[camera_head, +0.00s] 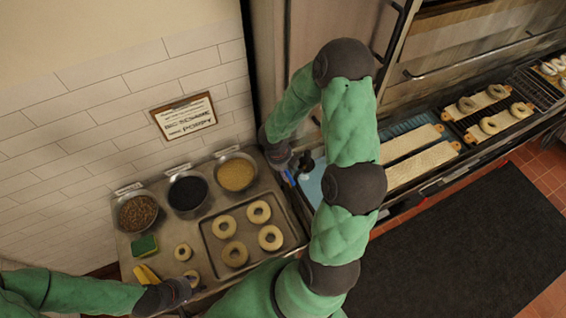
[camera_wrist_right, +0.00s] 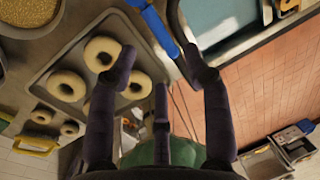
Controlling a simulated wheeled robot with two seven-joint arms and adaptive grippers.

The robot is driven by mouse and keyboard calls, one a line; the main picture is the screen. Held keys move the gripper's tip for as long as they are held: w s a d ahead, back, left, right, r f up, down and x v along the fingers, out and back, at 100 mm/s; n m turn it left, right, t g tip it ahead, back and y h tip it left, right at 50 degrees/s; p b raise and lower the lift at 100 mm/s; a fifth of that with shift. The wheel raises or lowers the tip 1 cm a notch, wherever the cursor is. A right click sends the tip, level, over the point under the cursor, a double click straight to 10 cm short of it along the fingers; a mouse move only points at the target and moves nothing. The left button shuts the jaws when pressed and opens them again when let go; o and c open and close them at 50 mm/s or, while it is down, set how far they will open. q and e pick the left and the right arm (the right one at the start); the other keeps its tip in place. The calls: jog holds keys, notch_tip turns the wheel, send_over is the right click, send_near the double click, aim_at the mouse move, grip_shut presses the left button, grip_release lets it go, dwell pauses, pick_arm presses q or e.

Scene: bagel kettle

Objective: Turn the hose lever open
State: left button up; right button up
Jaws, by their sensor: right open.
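The blue hose lever (camera_wrist_right: 158,32) shows in the right wrist view as a slim bar ending near the space between my fingertips, closer to the right-hand finger. In the head view a small blue piece (camera_head: 290,178) shows just below my right gripper (camera_head: 283,163). My right gripper also shows in the right wrist view (camera_wrist_right: 160,62), with its fingers spread and nothing held. Whether a finger touches the lever is unclear. A dark hose (camera_wrist_right: 176,28) runs beside the lever. My left gripper (camera_head: 178,294) is low at the left, by a small bagel; its fingers are unclear.
A tray of bagels (camera_head: 211,255) lies on the metal counter left of my right arm. Bowls of seeds (camera_head: 237,174) stand behind it, with a green sponge (camera_head: 144,245) at left. A light-blue basin (camera_head: 313,186) is partly hidden by my arm. Bagel boards (camera_head: 425,160) lie to the right.

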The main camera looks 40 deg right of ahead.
notch_tip(320, 180, up, 6)
jog(key=a, duration=0.1)
jog(key=shift+w, duration=0.15)
jog(key=shift+f, duration=0.1)
dwell(0.5)
